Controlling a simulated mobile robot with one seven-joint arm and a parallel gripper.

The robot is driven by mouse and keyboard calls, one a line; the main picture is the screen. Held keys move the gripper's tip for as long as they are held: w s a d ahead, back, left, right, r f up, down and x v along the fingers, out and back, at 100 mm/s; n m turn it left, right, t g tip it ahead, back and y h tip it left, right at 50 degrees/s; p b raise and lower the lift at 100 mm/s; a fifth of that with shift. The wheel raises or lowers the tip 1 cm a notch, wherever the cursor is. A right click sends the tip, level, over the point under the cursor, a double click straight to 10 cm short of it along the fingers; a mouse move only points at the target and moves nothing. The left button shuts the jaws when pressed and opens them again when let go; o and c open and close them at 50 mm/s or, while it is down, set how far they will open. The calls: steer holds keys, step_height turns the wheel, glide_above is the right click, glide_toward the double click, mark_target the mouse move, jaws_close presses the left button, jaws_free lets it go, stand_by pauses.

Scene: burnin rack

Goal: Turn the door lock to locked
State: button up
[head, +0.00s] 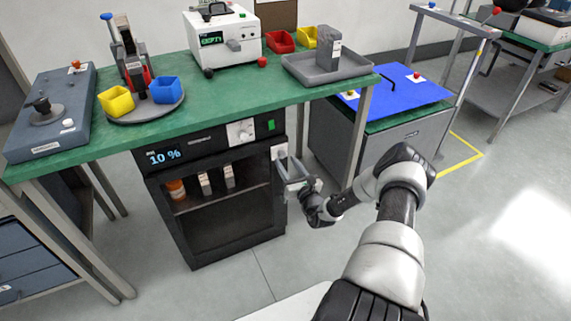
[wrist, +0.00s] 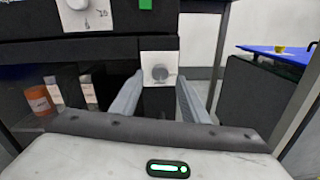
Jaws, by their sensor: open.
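The door lock is a round grey knob on a white plate, seen in the wrist view (wrist: 160,73) on the right front post of the black cabinet (head: 235,232). In the head view its plate (head: 279,152) shows just behind my gripper (head: 287,170). My gripper also shows in the wrist view (wrist: 160,98), open, with one finger on each side of the knob in the picture. The fingers appear short of the knob, and nothing is between them. The cabinet front looks glazed or open; I cannot tell which.
The cabinet has a "10 %" display (head: 165,157), a dial (head: 243,132) and bottles on its shelf. It stands under a green bench (head: 230,95) whose right leg (head: 358,140) is near my gripper. A blue panel (head: 400,88) lies to the right. The floor in front is clear.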

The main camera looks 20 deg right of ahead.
steer(key=shift+w, duration=1.05)
jaws_close()
